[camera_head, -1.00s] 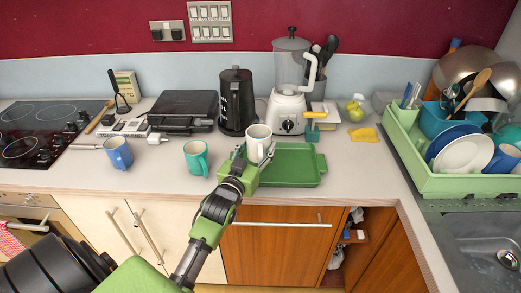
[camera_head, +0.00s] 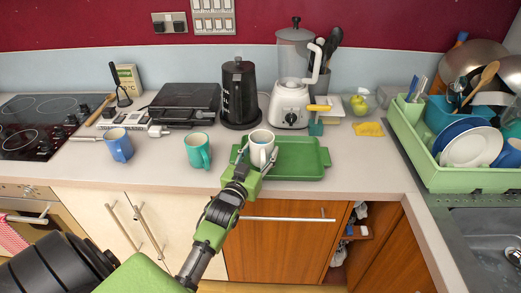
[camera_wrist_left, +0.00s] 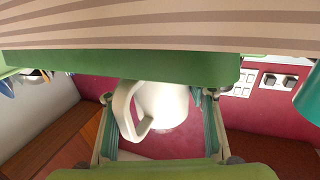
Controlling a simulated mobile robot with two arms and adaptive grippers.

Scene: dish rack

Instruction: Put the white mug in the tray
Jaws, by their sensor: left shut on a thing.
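The white mug (camera_head: 261,148) is upright at the left part of the green tray (camera_head: 306,172). My left gripper (camera_head: 256,163) is shut on it from the front, one finger on each side. In the left wrist view, which is upside down, the white mug (camera_wrist_left: 168,108) shows between the fingers with its handle toward the camera. The green tray (camera_wrist_left: 120,67) runs across that view right at the mug's base. I cannot tell whether the base touches the tray. My right gripper is not in view.
A teal mug (camera_head: 196,151) and a blue mug (camera_head: 119,146) stand left of the tray. A black kettle (camera_head: 239,92) and a white blender (camera_head: 290,103) stand behind it. A green dish rack (camera_head: 465,180) is at right. The tray's right part is empty.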

